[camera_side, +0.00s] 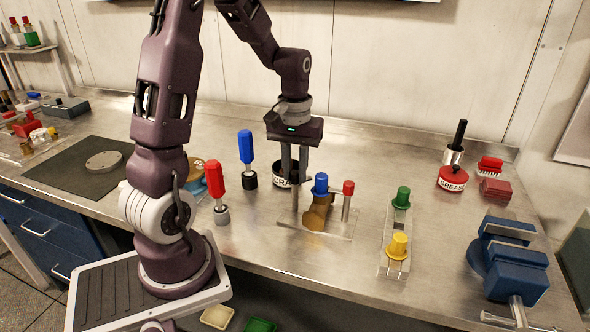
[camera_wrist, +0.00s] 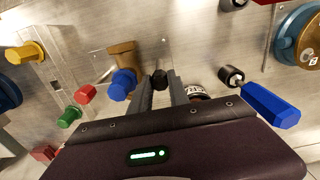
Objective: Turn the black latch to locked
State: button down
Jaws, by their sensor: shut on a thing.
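My gripper (camera_side: 298,190) points down at the left side of a clear plate that carries a brass valve body (camera_side: 317,215). In the wrist view, the two grey fingers of my gripper (camera_wrist: 161,88) are closed around a small black knob (camera_wrist: 160,77), which I take to be the black latch. The fingers mostly hide it in the side view. I cannot read the latch's position or any lock mark. A blue knob (camera_side: 321,184) on the brass body is close beside the fingers on the right, and a red-topped post (camera_side: 348,188) stands further right.
A red-handled tool (camera_side: 216,178) and a blue-handled tool (camera_side: 246,147) stand upright to the left. A labelled pot (camera_side: 284,174) is close behind my gripper. Green (camera_side: 402,197) and yellow (camera_side: 398,246) knobs sit on a plate to the right. A blue vise (camera_side: 510,260) is far right.

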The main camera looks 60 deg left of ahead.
aim_at(295, 172)
jog(key=m, duration=0.4)
jog(key=shift+m, duration=2.5)
jog(key=c, duration=1.2)
grip_release()
jog(key=shift+c, duration=0.2)
notch_tip(295, 172, up, 7)
jog(key=shift+r, duration=0.1)
jog(key=shift+d, duration=0.1)
